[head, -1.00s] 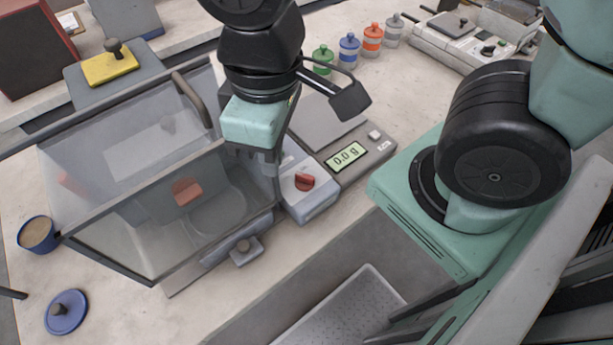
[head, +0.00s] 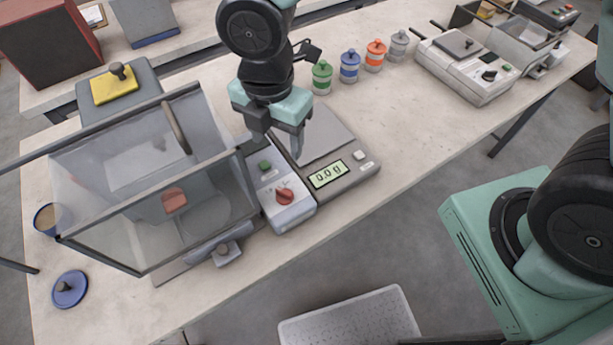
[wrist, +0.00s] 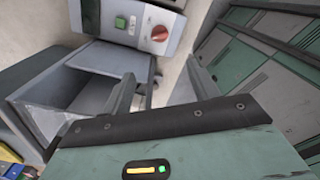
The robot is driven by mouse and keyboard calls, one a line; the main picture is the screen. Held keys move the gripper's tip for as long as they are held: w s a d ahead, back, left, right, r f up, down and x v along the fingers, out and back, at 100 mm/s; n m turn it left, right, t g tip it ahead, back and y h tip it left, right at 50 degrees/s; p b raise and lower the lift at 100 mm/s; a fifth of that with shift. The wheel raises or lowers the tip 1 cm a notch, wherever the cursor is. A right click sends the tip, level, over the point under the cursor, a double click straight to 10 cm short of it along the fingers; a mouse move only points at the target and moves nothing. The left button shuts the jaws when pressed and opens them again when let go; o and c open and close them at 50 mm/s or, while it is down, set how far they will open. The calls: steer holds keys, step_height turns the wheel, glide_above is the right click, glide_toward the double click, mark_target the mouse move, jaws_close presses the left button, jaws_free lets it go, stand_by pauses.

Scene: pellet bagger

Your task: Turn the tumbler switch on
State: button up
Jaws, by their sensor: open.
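A grey control box (head: 300,215) stands between the clear-walled cabinet (head: 125,205) and the scale. On it are a red turning knob (head: 285,196) and a green button (head: 264,165). The knob (wrist: 159,33) and button (wrist: 120,22) also show at the top of the wrist view. Which control is the tumbler switch carries no readable label. My gripper (head: 276,143) is open and empty, above the rear end of the control box, apart from the knob.
The scale (head: 328,175) reads 0.0 g, right of the control box. Several lidded jars, including a green one (head: 322,77), stand behind it. A blue lid (head: 69,289) lies on the table's left. The table's front right is clear.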

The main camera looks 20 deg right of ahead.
mark_target(284, 191)
step_height(284, 191, down, 18)
steer(key=shift+r+p, duration=0.25)
steer(key=shift+p, duration=0.55)
steer(key=c, duration=1)
